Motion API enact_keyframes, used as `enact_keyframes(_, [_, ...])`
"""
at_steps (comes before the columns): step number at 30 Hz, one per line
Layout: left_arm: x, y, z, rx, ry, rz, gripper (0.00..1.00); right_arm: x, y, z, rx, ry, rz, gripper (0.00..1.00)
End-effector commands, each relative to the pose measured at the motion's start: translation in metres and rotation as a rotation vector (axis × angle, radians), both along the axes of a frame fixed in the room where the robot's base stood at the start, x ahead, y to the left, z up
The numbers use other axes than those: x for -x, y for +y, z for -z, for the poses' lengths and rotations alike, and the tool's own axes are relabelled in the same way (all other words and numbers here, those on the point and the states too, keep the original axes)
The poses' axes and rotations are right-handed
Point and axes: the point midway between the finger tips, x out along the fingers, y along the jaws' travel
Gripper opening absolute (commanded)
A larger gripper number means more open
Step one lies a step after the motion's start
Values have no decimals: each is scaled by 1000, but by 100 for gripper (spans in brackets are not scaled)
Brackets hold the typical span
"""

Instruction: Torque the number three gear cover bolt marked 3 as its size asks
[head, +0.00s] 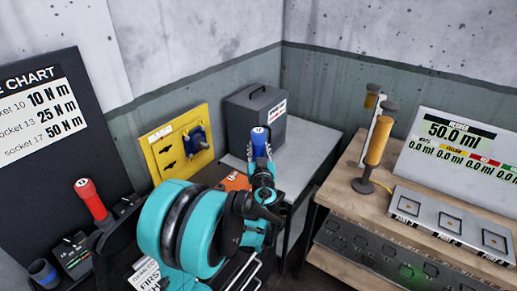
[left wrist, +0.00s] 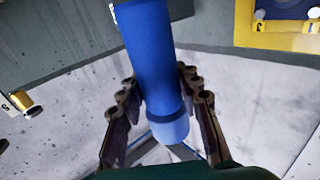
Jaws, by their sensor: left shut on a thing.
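My left gripper (head: 262,172) is shut on a blue-handled tool (head: 259,140), held upright with a small white mark on top. In the left wrist view the blue tool (left wrist: 155,55) runs between the two dark fingers of the gripper (left wrist: 165,110). A torque chart (head: 42,115) reads socket 10 at 10 N m, socket 13 at 25 N m and socket 17 at 50 N m. A red-handled tool (head: 90,200) stands in a rack at the left. My right gripper is not in view.
A yellow board (head: 158,160) with dark shapes and a blue item stands behind my arm. A grey box (head: 256,110) sits on the grey table (head: 309,145). At right, a wooden bench (head: 345,207) bears an orange cylinder on a stand (head: 377,147) and a display reading 50.0 ml (head: 455,130).

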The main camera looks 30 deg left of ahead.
Motion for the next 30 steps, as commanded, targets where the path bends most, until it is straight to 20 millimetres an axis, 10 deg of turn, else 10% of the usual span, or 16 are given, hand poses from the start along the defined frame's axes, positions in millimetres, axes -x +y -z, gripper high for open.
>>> enact_keyframes(30, [0,0,13,0,0,0,0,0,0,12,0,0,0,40])
